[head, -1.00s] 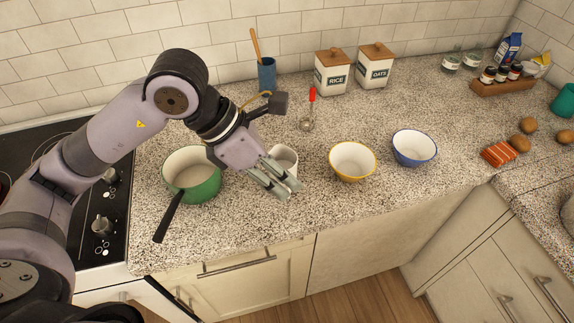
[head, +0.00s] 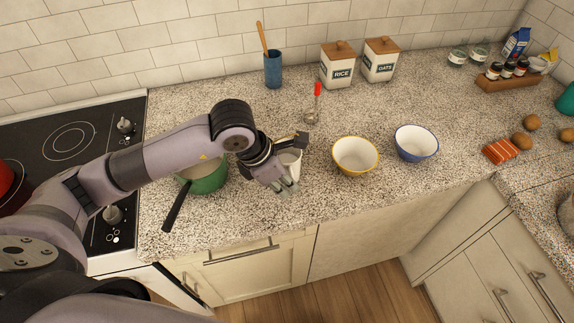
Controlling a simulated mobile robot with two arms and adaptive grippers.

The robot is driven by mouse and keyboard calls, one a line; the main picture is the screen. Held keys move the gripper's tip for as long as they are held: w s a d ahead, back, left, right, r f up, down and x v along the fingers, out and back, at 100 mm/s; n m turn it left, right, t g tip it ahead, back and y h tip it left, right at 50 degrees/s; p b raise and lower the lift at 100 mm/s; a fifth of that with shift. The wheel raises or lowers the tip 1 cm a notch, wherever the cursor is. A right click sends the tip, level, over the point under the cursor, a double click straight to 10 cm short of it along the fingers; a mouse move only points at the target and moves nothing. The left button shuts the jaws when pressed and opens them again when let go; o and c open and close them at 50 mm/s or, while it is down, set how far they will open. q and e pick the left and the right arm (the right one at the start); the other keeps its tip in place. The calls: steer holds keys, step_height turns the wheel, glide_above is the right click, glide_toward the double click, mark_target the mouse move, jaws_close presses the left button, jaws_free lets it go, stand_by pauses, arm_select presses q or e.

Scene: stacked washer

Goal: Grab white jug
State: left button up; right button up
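The white jug (head: 291,160) stands upright on the speckled counter, between the green pot and the yellow-rimmed bowl. My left gripper (head: 287,187) is at the jug's near left side, pointing down towards the counter, and partly covers it. I cannot tell whether the fingers touch the jug or are around its wall or handle. The finger gap is too small to judge. My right gripper is not in view.
A green pot (head: 207,181) with a dark handle stands left, partly behind my arm. A yellow-rimmed bowl (head: 355,157) and a blue bowl (head: 416,143) stand right. A ladle with a red handle (head: 317,92) is behind. The counter front is clear.

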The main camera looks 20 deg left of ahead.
arm_select(q)
steer(key=p+x, duration=0.2)
steer(key=x, duration=0.2)
steer(key=shift+w+d+f, duration=0.1)
steer(key=shift+f, duration=0.4)
steer(key=shift+c, duration=0.4)
jaws_close()
steer(key=shift+w+r, duration=0.1)
